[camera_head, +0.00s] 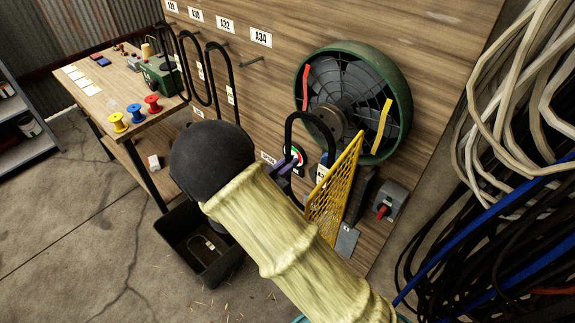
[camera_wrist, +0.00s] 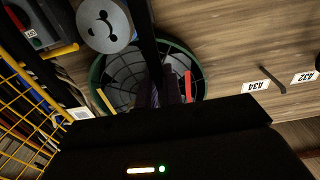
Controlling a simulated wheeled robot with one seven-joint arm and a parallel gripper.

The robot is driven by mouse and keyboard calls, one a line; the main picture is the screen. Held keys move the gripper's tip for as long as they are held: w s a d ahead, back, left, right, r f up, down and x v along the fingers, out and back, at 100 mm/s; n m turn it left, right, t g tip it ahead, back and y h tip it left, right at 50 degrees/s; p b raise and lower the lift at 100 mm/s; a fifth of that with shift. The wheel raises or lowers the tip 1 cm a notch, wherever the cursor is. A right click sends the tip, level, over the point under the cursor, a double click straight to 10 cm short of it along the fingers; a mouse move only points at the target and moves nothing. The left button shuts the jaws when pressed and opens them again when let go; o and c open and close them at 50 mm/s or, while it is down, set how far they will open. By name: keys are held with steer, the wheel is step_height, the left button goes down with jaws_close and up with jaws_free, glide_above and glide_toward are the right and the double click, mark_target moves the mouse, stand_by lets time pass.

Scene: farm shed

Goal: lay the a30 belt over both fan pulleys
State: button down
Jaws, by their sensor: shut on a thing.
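My gripper (camera_head: 287,165), with purple fingers, is shut on a black belt (camera_head: 288,130) in front of the wall. The belt arches up in a narrow loop beside the fan hub; a white tag (camera_head: 321,173) hangs low on it, its print only partly legible. In the wrist view the belt (camera_wrist: 142,35) runs as a dark strip past the fingers (camera_wrist: 165,90). The upper pulley (camera_head: 335,119) sits at the middle of the green-rimmed fan (camera_head: 405,95). A silver disc (camera_wrist: 103,24) shows in the wrist view. I cannot tell whether the belt touches either pulley; its lower part is hidden.
A yellow mesh guard (camera_head: 335,190) stands out from the wall right of my gripper, with a red-handled switch (camera_head: 385,210) beyond it. Other belts (camera_head: 211,75) hang at left; the A34 peg (camera_head: 252,62) is bare. A black crate (camera_head: 177,255) stands on the floor. Cables hang at right.

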steer(key=shift+b+x, duration=0.3)
steer(key=shift+x, duration=3.2)
stand_by(0.9)
steer(key=shift+f+b, duration=0.45)
steer(key=shift+f, duration=0.1)
stand_by(0.4)
steer(key=c, duration=1.5)
jaws_free()
steer(key=shift+b+v, duration=2.45)
steer(key=shift+v, duration=6.3)
steer(key=shift+s+a, duration=0.1)
